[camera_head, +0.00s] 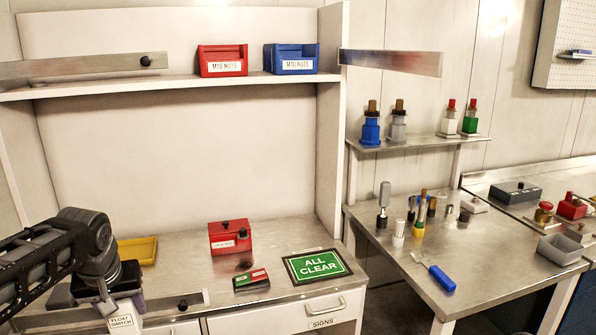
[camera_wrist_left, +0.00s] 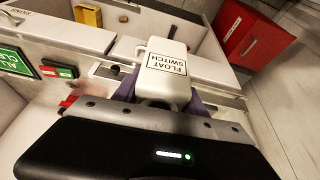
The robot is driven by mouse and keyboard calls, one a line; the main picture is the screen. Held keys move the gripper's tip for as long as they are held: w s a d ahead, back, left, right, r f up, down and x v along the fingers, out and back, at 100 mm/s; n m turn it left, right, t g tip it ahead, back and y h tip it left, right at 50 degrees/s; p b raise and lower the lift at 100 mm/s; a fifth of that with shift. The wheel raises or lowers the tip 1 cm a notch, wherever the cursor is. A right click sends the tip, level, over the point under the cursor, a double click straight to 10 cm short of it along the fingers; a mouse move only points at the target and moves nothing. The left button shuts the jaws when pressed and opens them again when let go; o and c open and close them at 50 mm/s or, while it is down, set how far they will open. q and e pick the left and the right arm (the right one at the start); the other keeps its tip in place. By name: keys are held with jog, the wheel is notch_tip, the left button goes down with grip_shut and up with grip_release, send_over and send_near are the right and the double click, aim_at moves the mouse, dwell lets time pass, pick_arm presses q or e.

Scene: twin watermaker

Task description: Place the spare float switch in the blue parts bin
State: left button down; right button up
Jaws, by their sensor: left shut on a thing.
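My left gripper (camera_head: 119,301) is low at the left of the head view, at the front of the workbench. It is shut on the float switch (camera_head: 124,320), a white box with a printed FLOAT SWITCH label. In the left wrist view the float switch (camera_wrist_left: 166,68) sits between the purple-grey fingers. The blue parts bin (camera_head: 291,66), with a white nuts label, stands on the upper shelf, well above and to the right of the gripper. Its inside is mostly hidden from this angle. My right gripper is not in view.
A red bin (camera_head: 222,68) stands left of the blue one on the shelf (camera_head: 130,88). The bench holds a yellow tray (camera_head: 140,250), a red box (camera_head: 230,238) and a green ALL CLEAR sign (camera_head: 318,266). A shelf post (camera_head: 331,130) rises right of the blue bin.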

pick_arm(q)
jog(key=d+f+m+h, duration=0.1)
jog(key=d+f+m, duration=0.3)
jog(key=d+f, duration=1.2)
jog(key=shift+w+d+t+h, duration=0.25)
jog(key=shift+d+t+h, duration=0.05)
jog(key=shift+d, duration=0.35)
jog(key=s+f, duration=0.3)
jog(key=f, duration=1)
jog(key=shift+s+f, duration=0.35)
jog(key=shift+f, duration=0.05)
